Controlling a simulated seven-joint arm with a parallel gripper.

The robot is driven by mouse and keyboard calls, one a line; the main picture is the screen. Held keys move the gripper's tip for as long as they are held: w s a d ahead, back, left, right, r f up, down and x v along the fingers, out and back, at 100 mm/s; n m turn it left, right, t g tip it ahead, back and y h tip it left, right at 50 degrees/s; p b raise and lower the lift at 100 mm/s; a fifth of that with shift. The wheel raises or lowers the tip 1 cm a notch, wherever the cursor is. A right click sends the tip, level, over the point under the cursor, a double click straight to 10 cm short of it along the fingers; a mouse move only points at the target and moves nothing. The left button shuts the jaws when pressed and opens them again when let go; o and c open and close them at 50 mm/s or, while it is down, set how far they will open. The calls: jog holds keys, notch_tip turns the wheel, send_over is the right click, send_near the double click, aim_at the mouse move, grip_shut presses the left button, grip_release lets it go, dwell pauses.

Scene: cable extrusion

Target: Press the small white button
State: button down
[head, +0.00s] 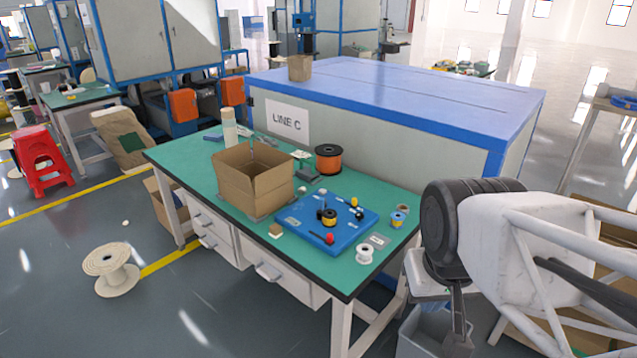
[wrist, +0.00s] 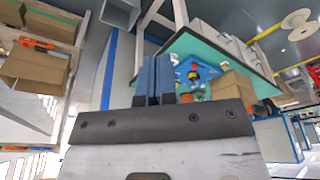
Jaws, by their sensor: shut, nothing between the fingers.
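A blue board (head: 345,238) lies flat on the green-topped workbench (head: 190,160). It carries a red ball-ended piece (head: 329,238), a yellow ball-ended piece (head: 354,202) and a black-and-yellow spool-like piece (head: 329,216) near its middle. Small pale spots show on the board, but they are too small to tell which is the white button. My gripper (wrist: 155,60) shows in the wrist view with its blue fingers together and empty. In that view the board (wrist: 180,72) lies beyond the fingertips and to their right, partly behind them, clearly apart from them.
An open cardboard box (head: 240,190) stands left of the board. An orange spool (head: 328,158) is behind it. A white spool (head: 365,253) and a blue-and-yellow spool (head: 398,219) stand by its right edge. A grey bin (head: 415,335) is on the floor at the right.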

dwell(0.4)
jog(key=w+a+r+t+y, duration=0.1)
jog(key=w+a+r, duration=0.15)
jog(key=w, duration=0.95)
jog(key=w+a+r+t+y, duration=0.1)
jog(key=w+a+r+y, duration=0.15)
jog(key=w, duration=0.95)
jog(key=m+t, duration=0.4)
jog(key=m, duration=0.1)
send_over(324, 190)
notch_tip(324, 190, down, 25)
jog(key=shift+s+f, duration=0.15)
jog(key=shift+f, duration=0.05)
jog(key=shift+f, duration=0.1)
jog(key=shift+f, duration=4.25)
